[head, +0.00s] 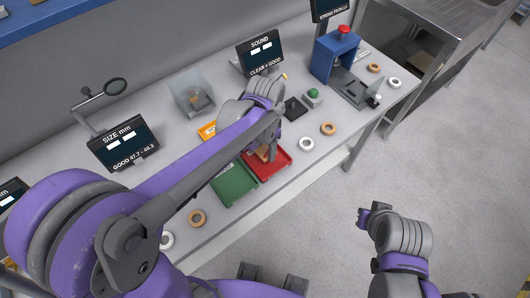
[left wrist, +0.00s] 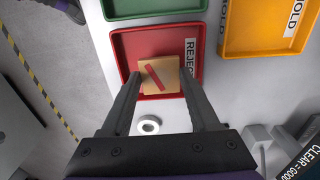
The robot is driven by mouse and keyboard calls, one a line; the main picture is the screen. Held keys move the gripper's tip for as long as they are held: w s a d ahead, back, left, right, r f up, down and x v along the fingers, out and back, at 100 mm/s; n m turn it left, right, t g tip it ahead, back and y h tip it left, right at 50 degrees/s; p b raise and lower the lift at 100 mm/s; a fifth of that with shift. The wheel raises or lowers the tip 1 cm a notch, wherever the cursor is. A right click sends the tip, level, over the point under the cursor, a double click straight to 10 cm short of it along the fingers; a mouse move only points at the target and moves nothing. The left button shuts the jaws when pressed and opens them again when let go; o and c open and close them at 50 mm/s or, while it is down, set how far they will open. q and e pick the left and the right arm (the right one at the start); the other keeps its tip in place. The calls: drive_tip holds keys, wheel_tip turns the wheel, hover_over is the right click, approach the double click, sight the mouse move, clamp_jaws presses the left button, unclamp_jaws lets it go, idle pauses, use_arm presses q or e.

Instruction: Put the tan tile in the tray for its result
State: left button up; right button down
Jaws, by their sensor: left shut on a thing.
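The tan tile (left wrist: 159,76) carries a red diagonal bar on its face. My left gripper (left wrist: 157,77) is shut on it, with one finger at each side. In the left wrist view the tile shows over the red tray (left wrist: 125,47), labelled REJECT; I cannot tell whether it touches the tray floor. In the head view the red tray (head: 280,169) is partly covered by my left gripper (head: 266,150). The green tray (head: 234,187) stands beside the red one. The orange tray (left wrist: 265,40) is labelled HOLD. My right gripper (head: 374,214) hangs away from the table; its jaw opening is unclear.
A SIZE screen (head: 124,143) reads GOOD 47.7 - 48.3, and a SOUND screen (head: 260,52) reads CLEAR = GOOD. A clear box (head: 192,94), a green button (head: 313,96) and a blue press (head: 334,54) stand on the table. Several rings lie about, including a white one (left wrist: 149,125).

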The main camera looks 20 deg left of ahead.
sight(265, 151)
use_arm(q)
drive_tip(key=shift+f, duration=1.7)
drive_tip(key=shift+f, duration=0.15)
drive_tip(key=o, duration=0.9)
drive_tip(key=shift+f, duration=0.1)
drive_tip(key=o, duration=0.5)
drive_tip(key=shift+c, duration=0.2)
drive_tip(key=shift+r, duration=0.25)
wheel_tip(265, 151, up, 12)
drive_tip(key=s+a+f+n+t, duration=0.2)
drive_tip(key=s+a+n+t, duration=0.1)
drive_tip(key=s, duration=0.3)
drive_tip(key=s+a+f+n+t, duration=0.2)
drive_tip(key=s+a+f+n, duration=0.1)
drive_tip(key=s, duration=0.3)
drive_tip(key=shift+s+a+f+n+t+p, duration=0.15)
drive_tip(key=shift+s+a+n+t+p, duration=0.25)
drive_tip(key=shift+n, duration=0.4)
